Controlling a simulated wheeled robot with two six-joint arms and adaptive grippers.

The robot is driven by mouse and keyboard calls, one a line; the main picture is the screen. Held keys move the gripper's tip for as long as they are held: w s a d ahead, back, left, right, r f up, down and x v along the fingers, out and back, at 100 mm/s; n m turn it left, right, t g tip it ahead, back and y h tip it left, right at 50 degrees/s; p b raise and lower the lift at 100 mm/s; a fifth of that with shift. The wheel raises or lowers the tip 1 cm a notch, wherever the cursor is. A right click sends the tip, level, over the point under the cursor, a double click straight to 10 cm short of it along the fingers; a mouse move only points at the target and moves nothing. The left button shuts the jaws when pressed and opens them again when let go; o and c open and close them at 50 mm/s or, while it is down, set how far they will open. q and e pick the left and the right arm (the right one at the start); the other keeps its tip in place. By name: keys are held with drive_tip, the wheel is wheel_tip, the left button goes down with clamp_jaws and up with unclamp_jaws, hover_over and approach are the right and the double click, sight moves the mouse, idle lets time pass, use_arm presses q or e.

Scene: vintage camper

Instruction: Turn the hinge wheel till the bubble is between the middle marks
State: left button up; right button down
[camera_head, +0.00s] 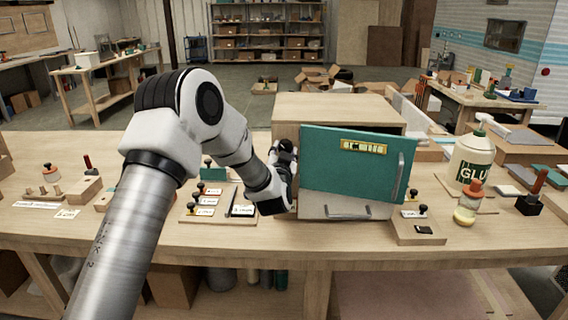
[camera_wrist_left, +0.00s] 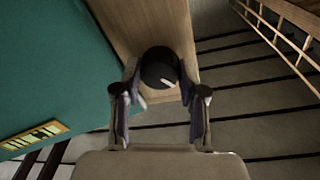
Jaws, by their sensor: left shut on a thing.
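A teal door panel (camera_head: 330,170) stands at the front of a wooden cabinet (camera_head: 335,108) on the bench; its top edge slopes down to the right in the head view. A yellow level (camera_head: 363,146) is on the panel; its bubble is too small to read. It also shows in the left wrist view (camera_wrist_left: 35,133). The black hinge wheel (camera_wrist_left: 160,68) with a white pointer line is at the cabinet's left side. My left gripper (camera_head: 286,160) is shut on this wheel, one finger on each side in the left wrist view (camera_wrist_left: 160,88). My right gripper is out of view.
Small stamps with black knobs (camera_head: 200,200) lie left of the cabinet, close to my left wrist. A block with a knob (camera_head: 418,228) is at the right front. A glue bottle (camera_head: 470,158) and an orange-capped jar (camera_head: 468,204) stand farther right.

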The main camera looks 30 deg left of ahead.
use_arm(q)
drive_tip(key=shift+w+d+f+n+y+b, duration=0.1)
drive_tip(key=shift+n+y+b, duration=0.3)
drive_tip(key=shift+n+b, duration=2.9)
drive_tip(key=shift+d+f+n+y+b, duration=0.1)
drive_tip(key=shift+n+y+b, duration=0.3)
drive_tip(key=shift+n+b, duration=2.9)
drive_tip(key=shift+a+n, duration=0.1)
drive_tip(key=shift+n, duration=0.2)
drive_tip(key=shift+g, duration=0.3)
drive_tip(key=o, duration=1.1)
drive_tip(key=shift+r, duration=0.1)
drive_tip(key=shift+o, duration=0.2)
drive_tip(key=v, duration=1.2)
